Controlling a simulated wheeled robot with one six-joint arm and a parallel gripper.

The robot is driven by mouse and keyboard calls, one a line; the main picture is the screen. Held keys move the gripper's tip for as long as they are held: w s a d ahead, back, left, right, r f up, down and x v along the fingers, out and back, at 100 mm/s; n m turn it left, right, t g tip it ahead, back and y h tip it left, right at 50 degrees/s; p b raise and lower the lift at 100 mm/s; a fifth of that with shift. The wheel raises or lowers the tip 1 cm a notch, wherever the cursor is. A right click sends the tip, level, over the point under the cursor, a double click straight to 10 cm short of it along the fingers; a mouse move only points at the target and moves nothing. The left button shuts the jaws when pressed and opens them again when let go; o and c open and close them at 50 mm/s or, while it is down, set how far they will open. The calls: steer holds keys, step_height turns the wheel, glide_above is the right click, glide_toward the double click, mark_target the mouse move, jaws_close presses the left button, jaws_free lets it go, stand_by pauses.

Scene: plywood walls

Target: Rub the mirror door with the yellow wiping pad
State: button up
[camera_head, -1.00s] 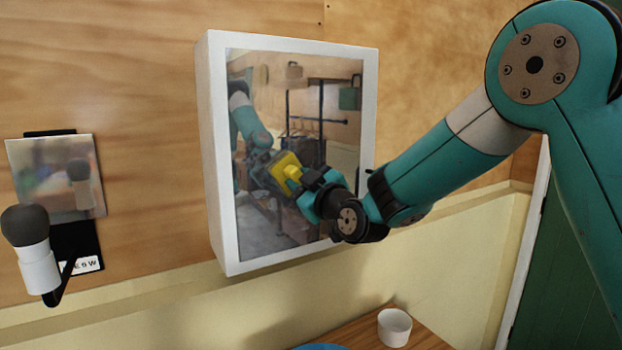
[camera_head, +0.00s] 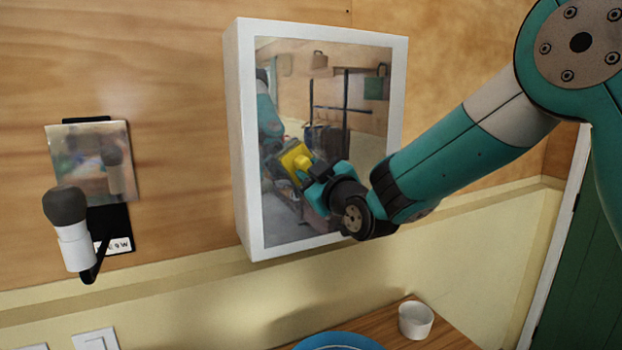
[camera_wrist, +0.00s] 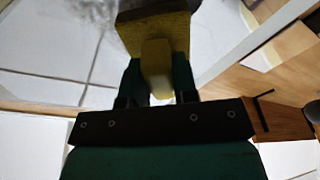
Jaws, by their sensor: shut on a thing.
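The mirror door (camera_head: 345,120) is the front of a white-framed wall cabinet (camera_head: 243,130) in the middle of the head view. My gripper (camera_head: 312,175) is shut on the yellow wiping pad (camera_head: 295,158) by its knob and holds it at the left-middle part of the mirror. The pad is against the glass or very close to it; I cannot tell which. In the wrist view the pad (camera_wrist: 155,33) is at the top, its knob between the fingers of my gripper (camera_wrist: 158,88). A hazy grey patch shows on the glass beside the pad.
A wooden counter (camera_head: 385,325) below holds a white cup (camera_head: 416,320) and a blue bowl (camera_head: 340,342). A green door (camera_head: 580,260) is at right.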

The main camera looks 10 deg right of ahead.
steer(key=shift+w+d+f+b, duration=0.1)
steer(key=shift+w+d+b, duration=0.05)
steer(key=shift+d+b, duration=0.3)
steer(key=shift+w+d+f+b, duration=0.15)
steer(key=shift+d+b, duration=0.2)
steer(key=shift+d, duration=0.2)
steer(key=shift+w+d+r+b, duration=0.1)
steer(key=shift+w+d+b, duration=0.35)
steer(key=shift+d+b, duration=0.9)
steer(key=shift+w+d+r+b, duration=0.1)
steer(key=shift+w+d+b, duration=0.4)
steer(key=shift+d+b, duration=0.9)
steer(key=shift+w+d+r+b, duration=0.1)
steer(key=shift+w+d+b, duration=0.35)
steer(key=shift+d+b, duration=0.9)
steer(key=shift+s+d+f, duration=0.1)
steer(key=shift+d, duration=0.05)
steer(key=shift+a+r+b+v, duration=0.1)
steer(key=shift+r+b+v, duration=0.05)
steer(key=shift+b+v, duration=1.1)
steer(key=shift+a+r+b+v, duration=0.2)
steer(key=shift+b+v, duration=0.65)
steer(key=shift+v, duration=0.8)
steer(key=shift+s, duration=0.15)
